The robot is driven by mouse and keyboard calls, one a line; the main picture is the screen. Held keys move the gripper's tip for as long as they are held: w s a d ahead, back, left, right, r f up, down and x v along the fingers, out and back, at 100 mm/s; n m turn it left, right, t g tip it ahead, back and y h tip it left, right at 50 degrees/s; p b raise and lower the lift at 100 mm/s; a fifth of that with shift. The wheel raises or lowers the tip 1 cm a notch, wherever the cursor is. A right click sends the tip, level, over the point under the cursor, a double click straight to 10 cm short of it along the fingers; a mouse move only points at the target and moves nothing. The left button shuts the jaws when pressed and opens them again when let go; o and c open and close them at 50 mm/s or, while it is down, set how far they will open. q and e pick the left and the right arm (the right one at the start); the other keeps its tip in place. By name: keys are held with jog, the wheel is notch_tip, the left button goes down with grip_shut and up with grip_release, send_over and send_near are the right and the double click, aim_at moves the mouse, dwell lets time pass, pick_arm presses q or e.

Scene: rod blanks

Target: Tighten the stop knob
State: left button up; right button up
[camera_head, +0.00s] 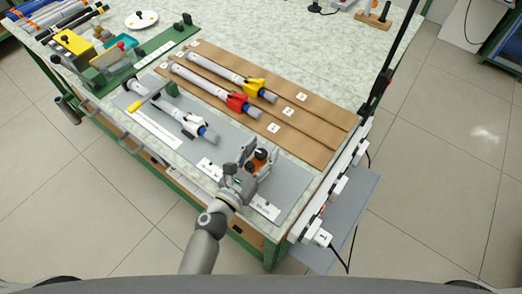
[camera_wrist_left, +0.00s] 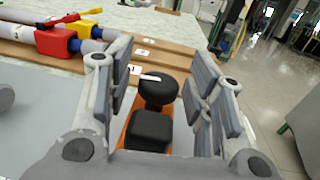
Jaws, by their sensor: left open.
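An orange stop block (camera_head: 262,166) with a black knob (camera_head: 261,154) stands on the grey mat near the table's front right corner. My left gripper (camera_head: 255,160) is open at this block, its arm coming up from the bottom edge. In the left wrist view, the open fingers (camera_wrist_left: 160,95) stand either side of a rounded black knob (camera_wrist_left: 158,88). A squarer black part (camera_wrist_left: 148,130) is nearer the camera, over the orange body (camera_wrist_left: 123,125). I see no clear finger contact with the knob. My right gripper is not in view.
Rods with yellow (camera_head: 255,87) and red (camera_head: 237,103) clamps lie on brown boards (camera_head: 305,140). A rod with a white clamp (camera_head: 193,124) lies over the grey mat (camera_head: 225,128). A white power strip (camera_head: 335,185) runs along the table's right edge.

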pick_arm(q)
jog(key=c, duration=1)
jog(key=shift+m+g+h+p, duration=0.4)
jog(key=shift+m+g+h, duration=0.35)
jog(key=shift+h, duration=0.25)
jog(key=o, duration=1)
jog(key=v, duration=1.2)
